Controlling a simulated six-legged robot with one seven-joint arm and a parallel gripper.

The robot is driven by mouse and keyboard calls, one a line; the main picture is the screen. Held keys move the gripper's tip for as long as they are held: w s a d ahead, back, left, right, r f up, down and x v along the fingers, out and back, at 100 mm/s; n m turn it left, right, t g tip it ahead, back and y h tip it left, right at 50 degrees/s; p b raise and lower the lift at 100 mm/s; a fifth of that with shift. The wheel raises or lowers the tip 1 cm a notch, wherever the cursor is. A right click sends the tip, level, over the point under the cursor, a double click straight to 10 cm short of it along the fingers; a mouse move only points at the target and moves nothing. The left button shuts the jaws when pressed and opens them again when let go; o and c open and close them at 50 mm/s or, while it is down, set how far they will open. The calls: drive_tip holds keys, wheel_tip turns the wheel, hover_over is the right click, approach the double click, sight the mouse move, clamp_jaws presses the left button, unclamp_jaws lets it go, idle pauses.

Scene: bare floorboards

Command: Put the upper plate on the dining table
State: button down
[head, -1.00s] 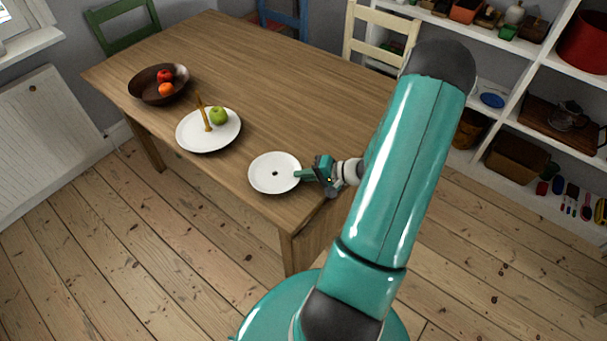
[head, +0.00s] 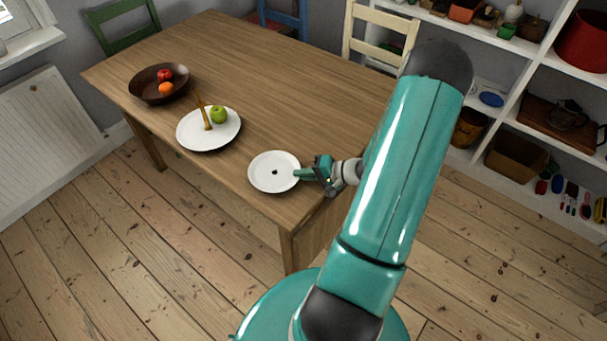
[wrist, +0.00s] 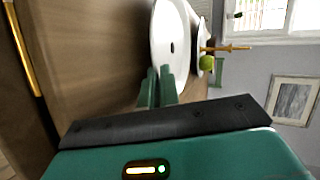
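A small white plate (head: 262,177) with a dark spot at its centre is at the near right end of the wooden dining table (head: 300,95). It looks level, at or very close to the tabletop; I cannot tell if it touches. My gripper (head: 300,174) comes in from the right at the plate's rim. In the wrist view, the two green fingers (wrist: 157,88) stand close together with the rim of the plate (wrist: 165,25) between them, so the gripper looks shut on it. The fingers hide that part of the rim.
A larger white plate (head: 220,138) with a green apple (head: 218,115) and a brown upright piece (head: 204,112) stands left of the small plate. A dark bowl of fruit (head: 143,90) is farther left. The table's back half is clear. Chairs stand behind; shelves (head: 520,110) are right.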

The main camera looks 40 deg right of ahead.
drive_tip(key=shift+s+a+f, duration=0.1)
drive_tip(key=shift+s+f, duration=0.05)
drive_tip(key=shift+f, duration=0.6)
drive_tip(key=c, duration=1.6)
unclamp_jaws()
drive_tip(key=shift+o, duration=0.2)
drive_tip(key=shift+s+d+r, duration=0.15)
drive_tip(key=shift+s+d, duration=0.25)
drive_tip(key=shift+d, duration=0.2)
drive_tip(key=v, duration=0.4)
drive_tip(key=shift+s+d, duration=0.1)
drive_tip(key=shift+d, duration=0.45)
drive_tip(key=s+d+r, duration=0.2)
drive_tip(key=s+r, duration=0.3)
drive_tip(key=s, duration=0.1)
drive_tip(key=shift+s+d, duration=0.25)
drive_tip(key=shift+s, duration=0.05)
